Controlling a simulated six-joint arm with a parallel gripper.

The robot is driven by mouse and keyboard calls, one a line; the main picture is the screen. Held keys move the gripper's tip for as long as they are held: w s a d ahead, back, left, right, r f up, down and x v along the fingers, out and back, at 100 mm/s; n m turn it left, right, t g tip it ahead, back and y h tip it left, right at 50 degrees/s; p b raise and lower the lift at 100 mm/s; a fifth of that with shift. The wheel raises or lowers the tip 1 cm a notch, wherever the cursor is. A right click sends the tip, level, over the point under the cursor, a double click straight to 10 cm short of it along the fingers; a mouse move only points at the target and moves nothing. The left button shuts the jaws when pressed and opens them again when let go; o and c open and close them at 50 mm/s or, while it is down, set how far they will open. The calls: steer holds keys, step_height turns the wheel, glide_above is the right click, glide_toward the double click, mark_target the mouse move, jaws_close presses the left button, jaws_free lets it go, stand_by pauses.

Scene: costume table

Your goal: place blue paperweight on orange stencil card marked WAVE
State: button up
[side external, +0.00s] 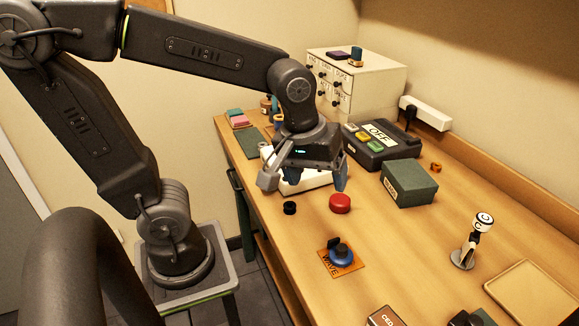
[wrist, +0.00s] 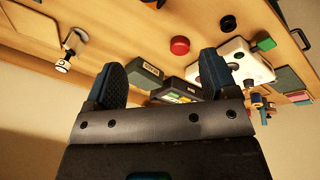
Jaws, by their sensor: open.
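The blue paperweight (side external: 343,258), a round disc with a black handle on top, rests on the orange stencil card (side external: 345,271). The card lies flat near the table's left front, and its WAVE lettering shows beside the paperweight. My gripper (side external: 305,183) is open and empty, behind and above the paperweight and apart from it, over the white box. In the wrist view my gripper's two spread fingers (wrist: 162,76) have nothing held between them. Only a dark bit at the top edge there may be the paperweight; I cannot tell.
A red disc (side external: 340,203) and a black knob (side external: 290,208) lie between my gripper and the card. A green box (side external: 409,184), a dark OFF device (side external: 383,146) and a white drawer cabinet (side external: 371,82) stand behind.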

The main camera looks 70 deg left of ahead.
steer(key=s+a+r+m+t, duration=0.2)
steer(key=s+m, duration=0.3)
steer(key=m, duration=0.3)
steer(key=shift+s+r+t, duration=0.15)
steer(key=shift+t, duration=0.15)
